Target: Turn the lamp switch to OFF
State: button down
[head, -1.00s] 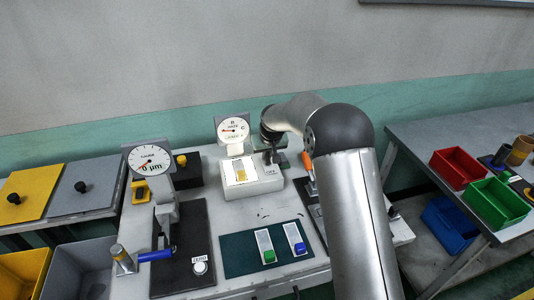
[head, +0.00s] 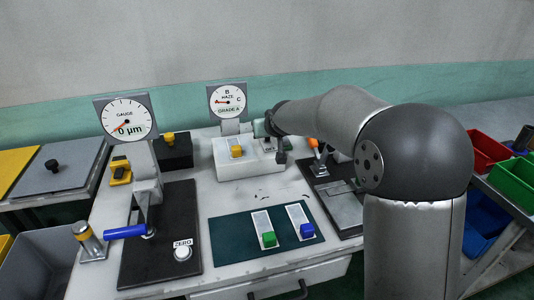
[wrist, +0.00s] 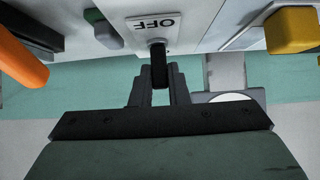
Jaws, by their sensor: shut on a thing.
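The lamp switch is a dark lever (wrist: 158,62) on the white box (head: 221,158) at the back of the bench. A plate marked OFF (wrist: 153,22) shows beside the lever in the wrist view, upside down. My gripper (wrist: 158,76) is shut on the lever, with a grey finger on each side of it. In the head view my gripper (head: 281,153) is at the right end of the box, and the lever itself is mostly hidden there by the gripper and wrist.
A yellow block (head: 237,151) sits on the box below the haze dial (head: 228,101). An orange-handled tool (head: 314,144) stands close right of my gripper. The gauge stand (head: 146,170) is at left. A dark mat (head: 233,242) with green and blue sliders lies in front.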

jog(key=t+b, duration=0.1)
jog(key=b, duration=0.2)
jog(key=s+f+t+b, duration=0.1)
jog(key=b, duration=0.3)
jog(key=shift+d+f+t+y, duration=0.2)
jog(key=shift+t+y, duration=0.1)
jog(key=shift+y, duration=0.1)
jog(key=t+b, duration=0.1)
jog(key=b, duration=0.2)
jog(key=shift+s+r, duration=0.15)
jog(key=shift+r, duration=0.05)
jog(key=shift+b, duration=0.4)
jog(key=shift+r+y, duration=0.2)
jog(key=shift+y, duration=0.1)
jog(key=c, duration=1.4)
grip_release()
jog(key=p+v, duration=0.9)
jog(key=v, duration=0.8)
jog(key=shift+s+f, duration=0.25)
jog(key=shift+s, duration=0.15)
